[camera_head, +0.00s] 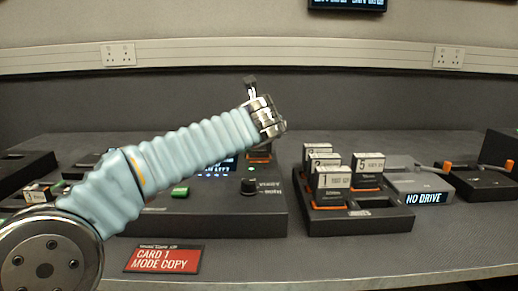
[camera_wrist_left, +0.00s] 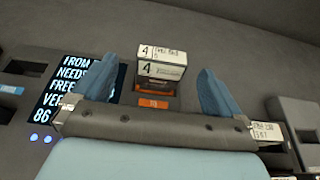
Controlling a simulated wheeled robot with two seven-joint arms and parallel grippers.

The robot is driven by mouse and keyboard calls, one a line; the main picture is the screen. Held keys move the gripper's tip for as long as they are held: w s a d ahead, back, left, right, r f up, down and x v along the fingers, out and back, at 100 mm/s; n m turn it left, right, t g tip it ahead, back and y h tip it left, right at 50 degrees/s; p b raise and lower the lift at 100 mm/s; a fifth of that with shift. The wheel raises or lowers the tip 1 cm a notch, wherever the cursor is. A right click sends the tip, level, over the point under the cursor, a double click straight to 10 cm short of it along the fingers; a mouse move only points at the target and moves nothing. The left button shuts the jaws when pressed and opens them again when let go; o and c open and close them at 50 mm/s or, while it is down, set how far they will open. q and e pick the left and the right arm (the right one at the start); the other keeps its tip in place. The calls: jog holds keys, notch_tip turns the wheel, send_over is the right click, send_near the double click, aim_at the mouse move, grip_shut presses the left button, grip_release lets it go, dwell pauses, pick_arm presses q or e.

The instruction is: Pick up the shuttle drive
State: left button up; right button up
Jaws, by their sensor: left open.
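Nothing in view is plainly marked as the shuttle drive. In the left wrist view, a dark block with a white label "4" (camera_wrist_left: 162,58) stands in a slot with an orange tag, beside a lit screen (camera_wrist_left: 75,85). My left gripper (camera_wrist_left: 157,66) is open, with one blue finger on each side of this block in the picture; contact with it cannot be told. In the head view my left gripper (camera_head: 252,88) is above the back of the console (camera_head: 220,215), its fingers mostly hidden. My right gripper is not in view.
A black tray (camera_head: 362,225) holds several labelled blocks (camera_head: 333,181). Right of it is a grey dock (camera_head: 424,182) reading "NO DRIVE", then a dark unit with orange parts (camera_head: 480,183). A red sign (camera_head: 163,259) reads "CARD 1 MODE COPY". The front right table is clear.

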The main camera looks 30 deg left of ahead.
pick_arm(q)
jog(key=x, duration=0.8)
jog(key=shift+w+d+p, duration=0.15)
jog(key=shift+p, duration=0.2)
jog(key=c, duration=1.2)
